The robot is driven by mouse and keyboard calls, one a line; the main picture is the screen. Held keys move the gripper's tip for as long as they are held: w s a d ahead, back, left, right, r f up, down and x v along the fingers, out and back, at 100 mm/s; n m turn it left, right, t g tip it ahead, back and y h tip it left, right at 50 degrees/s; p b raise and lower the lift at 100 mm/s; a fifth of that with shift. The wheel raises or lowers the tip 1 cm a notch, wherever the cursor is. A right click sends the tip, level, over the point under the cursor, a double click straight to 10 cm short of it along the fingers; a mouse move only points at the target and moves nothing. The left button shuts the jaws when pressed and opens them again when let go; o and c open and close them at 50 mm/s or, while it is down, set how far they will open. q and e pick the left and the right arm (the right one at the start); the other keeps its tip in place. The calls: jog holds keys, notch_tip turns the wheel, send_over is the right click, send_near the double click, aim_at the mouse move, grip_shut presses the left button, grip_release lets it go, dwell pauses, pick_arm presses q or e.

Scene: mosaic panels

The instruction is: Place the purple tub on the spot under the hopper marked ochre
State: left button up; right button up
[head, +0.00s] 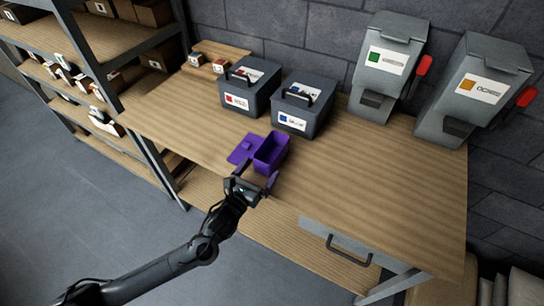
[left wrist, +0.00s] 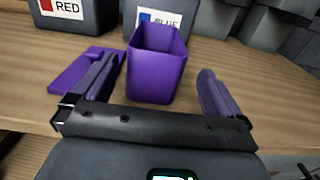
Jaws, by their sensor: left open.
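The purple tub (head: 271,153) stands upright and open-topped on the wooden bench, near its front edge. A flat purple piece, likely its lid (head: 243,149), lies just left of it. My left gripper (head: 256,181) is open at the bench's front edge, just in front of the tub. In the left wrist view the tub (left wrist: 157,64) stands ahead, between the lines of the two spread fingers, and nothing is held. The hopper marked ochre (head: 474,90) is grey with an orange square and a red lever, at the bench's back right. My right gripper is not in view.
Grey boxes labelled red (head: 248,84) and blue (head: 301,106) stand behind the tub. A hopper with a green square (head: 388,68) stands left of the ochre one. The bench top (head: 370,185) is clear on the right. Shelving (head: 100,40) stands at left.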

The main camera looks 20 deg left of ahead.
aim_at(268, 154)
pick_arm(q)
jog(key=shift+w+d+r+b, duration=0.1)
jog(key=shift+w+b, duration=0.05)
jog(key=shift+w, duration=1.05)
jog(key=shift+w+d+b, duration=0.15)
jog(key=shift+w+b, duration=0.05)
jog(key=shift+w, duration=0.95)
jog(key=shift+w+d+r+b, duration=0.1)
jog(key=shift+w+b, duration=0.05)
jog(key=shift+w, duration=1.05)
jog(key=c, duration=1.1)
